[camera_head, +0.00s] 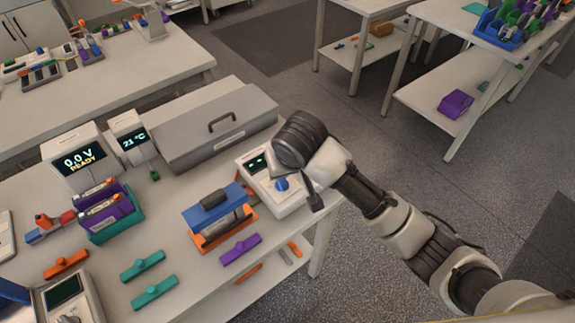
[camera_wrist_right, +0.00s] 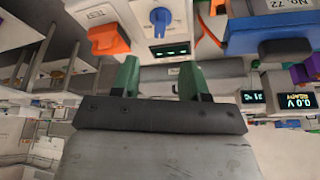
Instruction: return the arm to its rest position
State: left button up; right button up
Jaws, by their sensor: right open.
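My right arm reaches in from the right in the head view, over the bench's right end. Its dark wrist is beside the white tester with a blue knob (camera_head: 268,195). My right gripper (camera_wrist_right: 158,80) shows two green fingers, apart with nothing between them. In the wrist view the tester (camera_wrist_right: 158,22) and its small display lie just beyond the fingers. The fingers are mostly hidden by the wrist in the head view. My left gripper is not in view.
The bench (camera_head: 190,284) also holds a grey lidded box (camera_head: 215,128), a blue-and-orange holder (camera_head: 215,215), a purple-and-teal battery rack (camera_head: 110,215), a voltage display unit (camera_head: 78,160) and several loose coloured clips. Open floor (camera_head: 370,265) lies right of the bench; other tables stand behind.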

jog(key=s+d+f+m+h, duration=0.1)
jog(key=s+d+f, duration=0.3)
jog(key=s+d, duration=0.7)
jog(key=s+d+f, duration=0.5)
jog(key=s+d, duration=0.3)
jog(key=s, duration=0.6)
notch_tip(320, 180, down, 28)
jog(key=g+b, duration=0.2)
jog(key=b, duration=0.1)
jog(key=s+d+f+g+b, duration=0.1)
jog(key=s+d+f, duration=0.2)
jog(key=s+f, duration=1.3)
notch_tip(320, 180, down, 2)
jog(key=shift+s+f, duration=0.2)
jog(key=shift+s, duration=0.05)
